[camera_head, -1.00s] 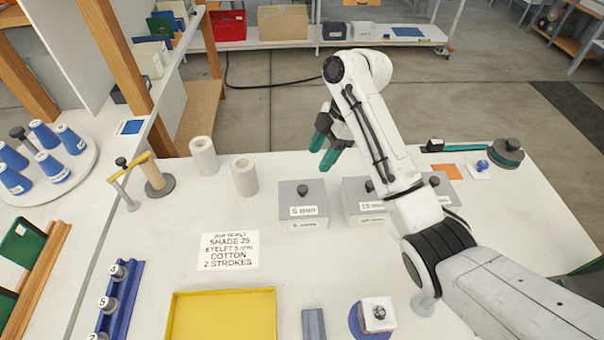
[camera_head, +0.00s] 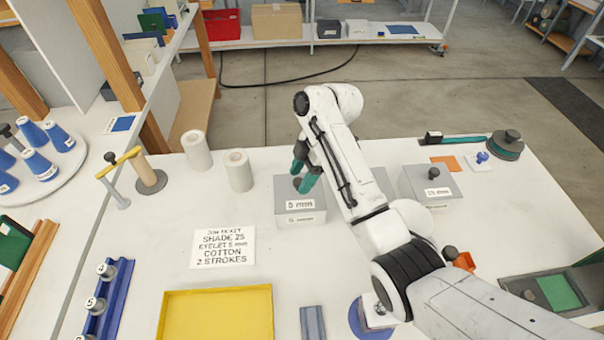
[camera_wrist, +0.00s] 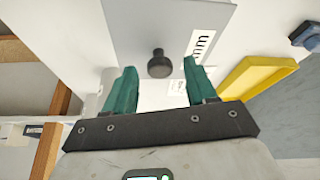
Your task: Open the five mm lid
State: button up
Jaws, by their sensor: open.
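The grey five mm box (camera_head: 301,203) stands on the white table, with a "5 mm" label on its lid front. Its lid looks closed. In the wrist view the grey lid (camera_wrist: 140,30) has a dark round knob (camera_wrist: 159,65) near its middle. My gripper (camera_head: 306,168) is over this lid with its green fingers pointing down at it. In the wrist view my gripper (camera_wrist: 155,88) is open, and the knob appears between and just beyond the two fingertips. The fingers do not visibly touch the knob.
Another grey box (camera_head: 430,184) with a knob stands to the right; one between is mostly behind my arm. White rolls (camera_head: 239,170) stand to the left. A yellow tray (camera_head: 215,315) and a job ticket (camera_head: 223,248) lie in front.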

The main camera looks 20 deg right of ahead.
grip_shut()
dwell(0.4)
